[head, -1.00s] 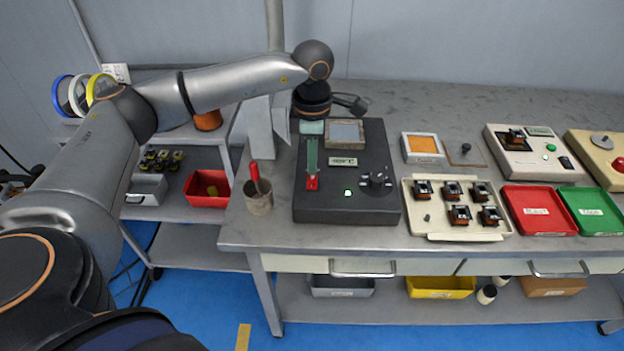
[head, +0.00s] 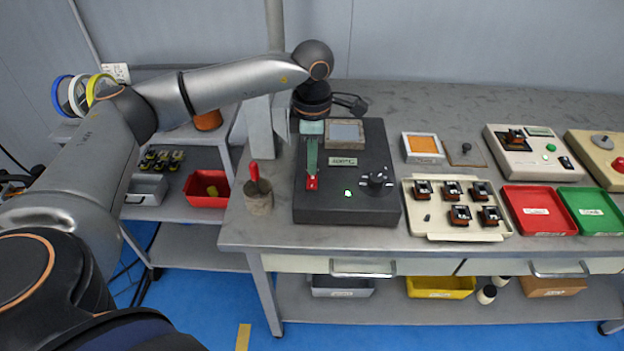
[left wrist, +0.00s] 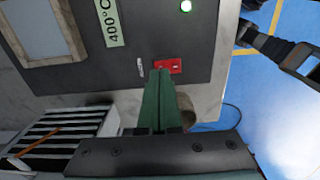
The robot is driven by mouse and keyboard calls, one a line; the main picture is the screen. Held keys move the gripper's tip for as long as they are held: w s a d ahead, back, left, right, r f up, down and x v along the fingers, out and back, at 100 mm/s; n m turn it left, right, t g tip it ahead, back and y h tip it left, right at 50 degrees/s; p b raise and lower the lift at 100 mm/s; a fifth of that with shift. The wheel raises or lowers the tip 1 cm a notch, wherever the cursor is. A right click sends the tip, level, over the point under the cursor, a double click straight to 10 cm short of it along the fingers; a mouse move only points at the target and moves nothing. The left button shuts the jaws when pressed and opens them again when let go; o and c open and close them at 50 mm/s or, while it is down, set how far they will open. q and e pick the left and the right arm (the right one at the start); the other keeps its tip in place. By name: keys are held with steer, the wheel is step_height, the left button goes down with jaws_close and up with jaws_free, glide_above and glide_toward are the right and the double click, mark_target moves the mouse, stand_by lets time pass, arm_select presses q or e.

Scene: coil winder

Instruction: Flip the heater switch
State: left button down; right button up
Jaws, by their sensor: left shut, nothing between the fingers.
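The heater switch (head: 312,183) is a small red piece at the left front of a dark control box (head: 345,212). In the left wrist view its red plate (left wrist: 172,66) lies on the box near the box's edge, with a small metal piece beside it. My left gripper (head: 311,172) reaches down over the box, its long green fingers shut and empty. Its fingertips (left wrist: 158,72) are right at the red plate and partly cover it. I cannot tell whether they touch it. My right gripper is not in view.
A cup (head: 259,203) with a red-handled tool stands just left of the box. A round dial (head: 376,178) and a lit green lamp (head: 348,193) sit on the box to the right. A parts tray (head: 465,234) stands right of the box, then a red tray (head: 540,225).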

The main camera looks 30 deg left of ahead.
mark_target(312, 177)
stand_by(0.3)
arm_select(q)
steer(key=shift+f+b, duration=0.3)
steer(key=shift+f, duration=0.15)
steer(key=shift+f+b, duration=0.35)
steer(key=shift+f, duration=0.15)
steer(key=shift+r, duration=0.1)
stand_by(0.3)
steer(key=shift+r+p, duration=1.5)
steer(key=shift+r, duration=0.35)
steer(key=shift+r+p, duration=1.15)
steer(key=shift+r, duration=0.5)
